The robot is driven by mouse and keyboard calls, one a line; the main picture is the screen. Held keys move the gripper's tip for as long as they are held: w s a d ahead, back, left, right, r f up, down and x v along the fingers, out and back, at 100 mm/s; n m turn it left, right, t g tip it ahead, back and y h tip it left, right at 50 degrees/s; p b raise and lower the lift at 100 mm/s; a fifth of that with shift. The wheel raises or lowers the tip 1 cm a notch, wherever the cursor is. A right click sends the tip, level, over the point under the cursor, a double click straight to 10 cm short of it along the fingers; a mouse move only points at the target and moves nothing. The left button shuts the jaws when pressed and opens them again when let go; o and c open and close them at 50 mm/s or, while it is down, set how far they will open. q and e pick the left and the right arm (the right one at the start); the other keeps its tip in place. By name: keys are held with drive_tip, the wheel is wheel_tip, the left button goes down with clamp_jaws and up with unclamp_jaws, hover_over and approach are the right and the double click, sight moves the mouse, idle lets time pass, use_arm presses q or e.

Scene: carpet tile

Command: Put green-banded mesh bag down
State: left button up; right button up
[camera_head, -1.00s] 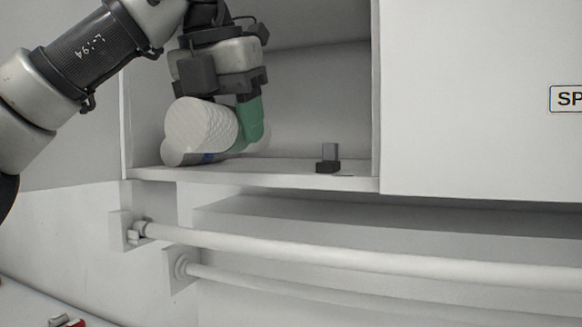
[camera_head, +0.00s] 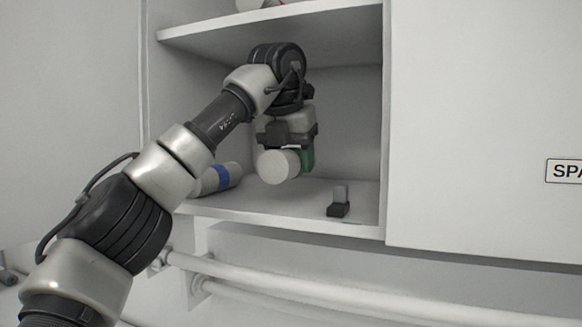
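The green-banded mesh bag (camera_head: 277,167) shows a round white end towards me, with its green part at the right. My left gripper (camera_head: 288,143) points down from above and is shut on this bag, inside the open cabinet compartment. The bag is over the shelf board (camera_head: 290,211); I cannot tell whether it touches it. The fingertips are partly hidden behind the bag. My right gripper is not in view.
A white roll-like bag with a blue band (camera_head: 222,178) lies on the shelf at the left, partly behind my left arm. A small dark block (camera_head: 339,207) stands at the right front. Shelf board between them is clear. An upper shelf (camera_head: 290,26) is above my arm.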

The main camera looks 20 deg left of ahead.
sight(291, 179)
use_arm(q)
wheel_tip(291, 179, down, 3)
drive_tip(key=shift+w+r, duration=0.1)
drive_tip(key=shift+a+f, duration=0.1)
drive_tip(key=shift+f, duration=0.2)
drive_tip(key=shift+w+f, duration=0.1)
drive_tip(key=shift+f, duration=0.05)
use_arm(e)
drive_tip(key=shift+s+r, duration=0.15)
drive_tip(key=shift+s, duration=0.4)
use_arm(q)
drive_tip(key=o, duration=0.9)
